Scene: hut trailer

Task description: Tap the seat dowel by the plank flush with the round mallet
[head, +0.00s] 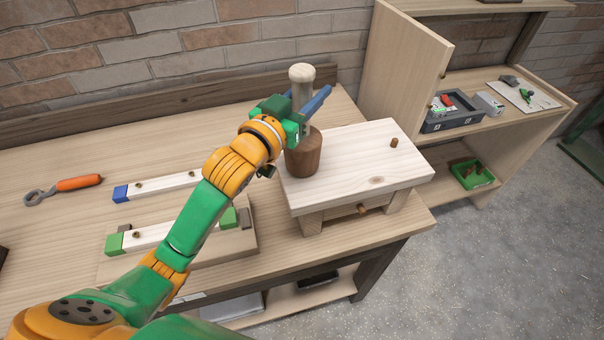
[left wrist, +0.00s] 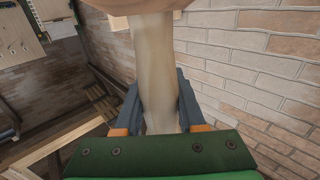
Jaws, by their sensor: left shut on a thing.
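The round mallet (head: 303,157) has a brown wooden head and a pale handle, and it is upright with its head down. My left gripper (head: 308,108) is shut on its handle. In the left wrist view the handle (left wrist: 154,60) runs between the fingers (left wrist: 160,105). The mallet head is over the left part of the pale wooden seat (head: 345,160); whether it touches the seat, I cannot tell. A short brown dowel (head: 394,142) stands up from the seat near its right end. Anything under the mallet head is hidden. My right gripper is not in view.
Another dowel (head: 363,209) sticks out of the stool's front. Left on the bench (head: 60,230) lie a blue-ended plank (head: 165,185), a green-ended plank (head: 150,236) and orange-handled pincers (head: 78,183). A cabinet (head: 400,60) with an open tray (head: 452,112) stands at the right.

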